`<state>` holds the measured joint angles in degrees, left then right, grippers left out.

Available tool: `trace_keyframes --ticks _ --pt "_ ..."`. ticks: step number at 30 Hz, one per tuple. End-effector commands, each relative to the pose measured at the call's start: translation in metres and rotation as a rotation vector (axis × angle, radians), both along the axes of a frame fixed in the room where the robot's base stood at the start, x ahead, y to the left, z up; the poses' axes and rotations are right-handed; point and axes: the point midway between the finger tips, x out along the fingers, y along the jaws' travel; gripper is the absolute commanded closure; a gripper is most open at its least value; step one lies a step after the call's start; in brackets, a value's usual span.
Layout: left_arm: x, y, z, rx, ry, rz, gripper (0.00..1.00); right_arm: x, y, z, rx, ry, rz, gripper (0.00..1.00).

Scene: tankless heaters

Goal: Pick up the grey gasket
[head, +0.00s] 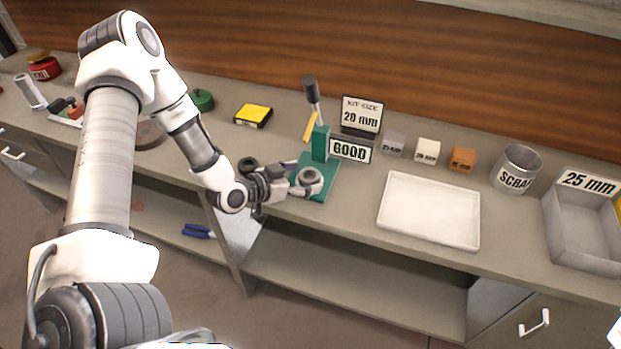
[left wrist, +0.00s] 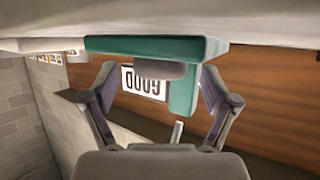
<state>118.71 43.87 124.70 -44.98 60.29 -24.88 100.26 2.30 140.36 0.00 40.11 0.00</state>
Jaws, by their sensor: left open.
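The grey gasket (head: 309,175) is a thick ring on the green base (head: 325,185) of a lever press. My left gripper (head: 296,181) reaches in from the left at the base's front, with its fingertips close to the gasket. In the left wrist view, which looks upside down, the gasket (left wrist: 160,70) shows as a grey block against the green base (left wrist: 150,46). The open fingers (left wrist: 157,84) stand on either side of it with gaps; I see no clear contact.
A dark ring (head: 248,164) lies behind my left wrist. The press lever (head: 312,95) and GOOD sign (head: 350,149) rise behind the gasket. To the right are small size blocks (head: 428,150), a white tray (head: 430,240), a SCRAP can (head: 516,168) and a grey bin (head: 583,262).

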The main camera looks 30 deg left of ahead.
Motion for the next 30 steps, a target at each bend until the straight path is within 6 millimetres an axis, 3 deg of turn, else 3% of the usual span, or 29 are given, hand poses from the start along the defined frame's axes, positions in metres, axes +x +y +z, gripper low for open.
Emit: trace_keyframes --ticks 3,9,10,15,19,20,30 --pt "0.0105 -0.0041 -0.0052 0.001 0.001 -0.001 0.13 0.0001 0.0 -0.0011 0.0 0.0 0.0 0.6" --pt "0.0118 -0.0041 -0.0049 -0.003 0.0 0.001 0.13 0.0 0.0 -0.0007 0.0 0.0 0.0 0.6" --pt "0.0118 -0.0041 -0.005 -0.003 0.0 0.001 0.17 0.0 0.0 -0.0007 0.0 0.0 0.0 0.6" --pt "0.0116 -0.0041 -0.005 -0.002 0.0 0.001 0.77 0.0 0.0 -0.0008 0.0 0.0 0.0 0.6" --pt "0.0114 -0.0042 -0.0053 -0.002 0.001 0.001 0.77 0.0001 0.0 -0.0008 0.0 0.0 0.0 0.6" --pt "0.0114 -0.0042 -0.0053 -0.002 0.001 0.001 0.83 0.0001 0.0 -0.0009 0.0 0.0 0.0 0.6" --pt "0.0113 -0.0038 0.0027 -0.003 0.001 0.002 0.83 0.0 0.0 -0.0011 0.0 0.0 0.0 0.6"
